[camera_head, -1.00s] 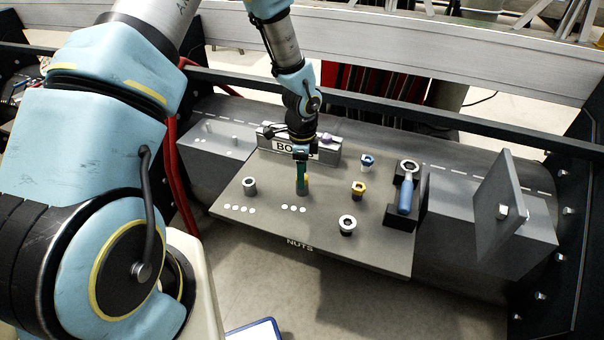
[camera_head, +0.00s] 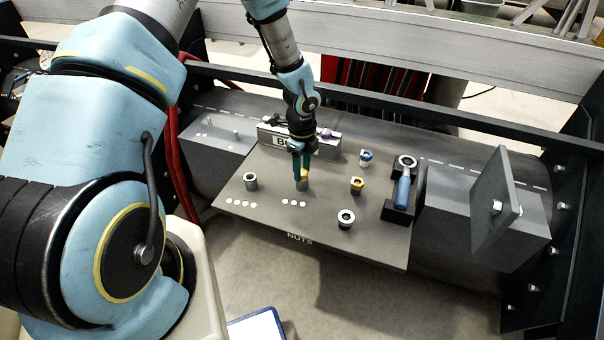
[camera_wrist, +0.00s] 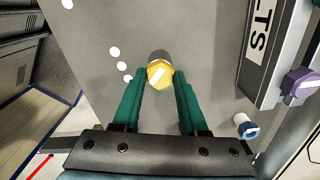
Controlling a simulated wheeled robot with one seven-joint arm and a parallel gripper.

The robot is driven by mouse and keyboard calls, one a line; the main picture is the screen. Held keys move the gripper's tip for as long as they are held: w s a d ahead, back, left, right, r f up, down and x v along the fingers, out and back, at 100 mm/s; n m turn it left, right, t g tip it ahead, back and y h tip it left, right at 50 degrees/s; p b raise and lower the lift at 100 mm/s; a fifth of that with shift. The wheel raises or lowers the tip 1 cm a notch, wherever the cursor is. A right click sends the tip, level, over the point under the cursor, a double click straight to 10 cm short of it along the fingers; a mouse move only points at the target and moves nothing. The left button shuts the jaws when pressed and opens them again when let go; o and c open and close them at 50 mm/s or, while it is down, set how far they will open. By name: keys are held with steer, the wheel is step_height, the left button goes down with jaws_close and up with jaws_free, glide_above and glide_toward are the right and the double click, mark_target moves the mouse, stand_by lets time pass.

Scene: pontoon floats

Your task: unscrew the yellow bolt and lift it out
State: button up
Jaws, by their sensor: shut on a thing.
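The yellow bolt (camera_head: 304,174) is upright at a short grey cylindrical post (camera_head: 302,187) on the grey board. In the wrist view its yellow hex head (camera_wrist: 160,74) carries a pale stripe, and the grey post (camera_wrist: 159,55) shows behind it. My gripper (camera_head: 301,172) points down with its green fingers shut on the bolt head, one on each side, as the wrist view also shows (camera_wrist: 160,78). The bolt's shank is hidden, so I cannot tell how far it sits in the post.
A grey block labelled as a bolt rack (camera_head: 325,147) with a purple bolt (camera_wrist: 300,84) stands close behind. A blue piece (camera_head: 365,157), a yellow piece (camera_head: 357,185), grey posts (camera_head: 250,181) (camera_head: 346,218) and a blue-handled wrench (camera_head: 403,190) stand around. The board's front is clear.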

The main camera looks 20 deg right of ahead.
jaws_close()
steer(key=n+b, duration=0.1)
steer(key=n, duration=0.2)
steer(key=shift+f, duration=0.15)
steer(key=n+b, duration=0.1)
steer(key=n, duration=0.3)
steer(key=shift+n+b, duration=0.4)
steer(key=n, duration=0.4)
steer(key=shift+r, duration=0.25)
steer(key=shift+n+b, duration=0.3)
steer(key=shift+f+n, duration=0.1)
steer(key=shift+n, duration=0.6)
steer(key=n+b, duration=0.1)
steer(key=n, duration=0.7)
steer(key=shift+n, duration=1.1)
